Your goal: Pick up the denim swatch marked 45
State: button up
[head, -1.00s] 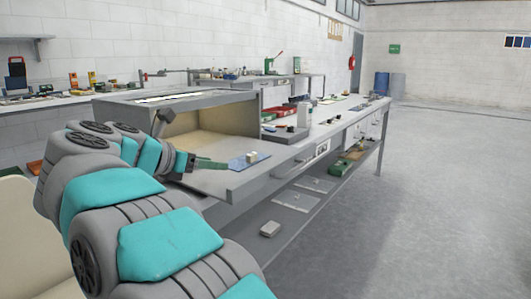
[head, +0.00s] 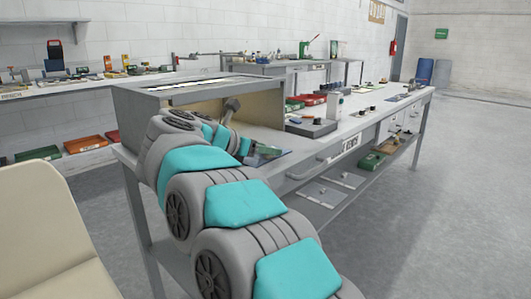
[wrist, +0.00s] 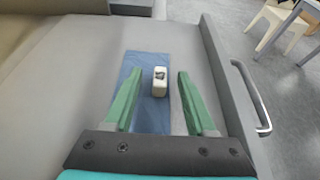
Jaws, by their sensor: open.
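A blue denim swatch (wrist: 132,66) lies flat on the grey bench top in the wrist view. A small whitish block (wrist: 160,82) with a dark mark on top stands on it. I cannot read a 45 on the swatch. My gripper (wrist: 160,74) is open, its two green fingers apart on either side of the block and above the swatch. In the head view my gripper (head: 266,151) is by the front of the grey box-like cabinet, and a bit of the swatch (head: 275,158) shows beside it. My arm hides most of the swatch and the block there.
The open-fronted grey cabinet (head: 131,102) stands on the bench behind my gripper. A metal handle (wrist: 251,97) is on the bench front at right. Red trays (head: 315,99) and a dark device (head: 311,127) stand farther along the bench.

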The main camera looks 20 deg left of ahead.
jog(key=shift+w+d+f, duration=0.2)
jog(key=shift+w+f, duration=0.05)
jog(key=shift+w, duration=0.25)
jog(key=shift+c, duration=0.3)
grip_shut()
